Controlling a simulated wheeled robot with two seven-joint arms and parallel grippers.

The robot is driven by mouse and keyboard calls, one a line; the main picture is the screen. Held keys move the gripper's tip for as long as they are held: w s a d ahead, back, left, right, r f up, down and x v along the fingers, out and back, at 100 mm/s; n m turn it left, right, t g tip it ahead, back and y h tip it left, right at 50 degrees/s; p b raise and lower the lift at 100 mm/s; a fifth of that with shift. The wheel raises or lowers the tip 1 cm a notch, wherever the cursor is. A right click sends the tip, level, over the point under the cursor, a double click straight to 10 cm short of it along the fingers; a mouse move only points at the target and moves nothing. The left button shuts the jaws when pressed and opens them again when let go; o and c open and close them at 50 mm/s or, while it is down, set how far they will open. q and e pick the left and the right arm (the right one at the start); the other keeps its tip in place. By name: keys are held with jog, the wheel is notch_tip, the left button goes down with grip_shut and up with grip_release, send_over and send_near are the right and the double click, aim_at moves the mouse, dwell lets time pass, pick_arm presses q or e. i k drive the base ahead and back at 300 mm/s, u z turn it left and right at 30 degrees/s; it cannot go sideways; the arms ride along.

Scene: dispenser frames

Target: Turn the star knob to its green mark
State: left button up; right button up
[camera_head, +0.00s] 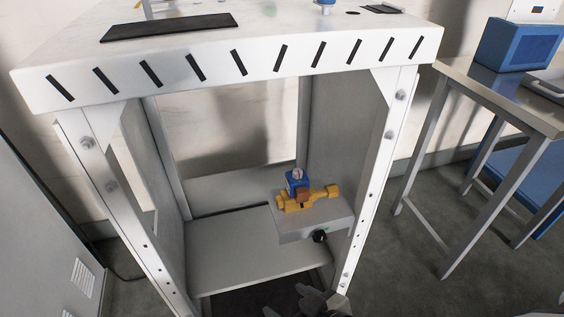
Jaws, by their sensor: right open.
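The star knob (319,236) is small and black. It sits on the front face of a grey box (285,233) inside the white frame, right of centre. A tiny green spot shows near the knob, too small to read exactly, so how the knob is turned relative to it cannot be told. My right gripper (319,295) is at the bottom edge, below and in front of the knob, apart from it. It is open and partly cut off by the picture edge. My left gripper is not in view.
A yellow valve body with a blue top (297,183) stands on the grey box. The white frame (380,150) has legs on both sides and a thick top slab. A grey shelf (235,260) lies left of the box. A metal table (500,95) with a blue box (515,45) stands right.

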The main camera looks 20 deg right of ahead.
aim_at(319, 237)
jog(key=z, duration=1)
jog(key=k, duration=0.5)
jog(key=u, duration=0.7)
jog(key=i, duration=0.7)
jog(key=z, duration=0.65)
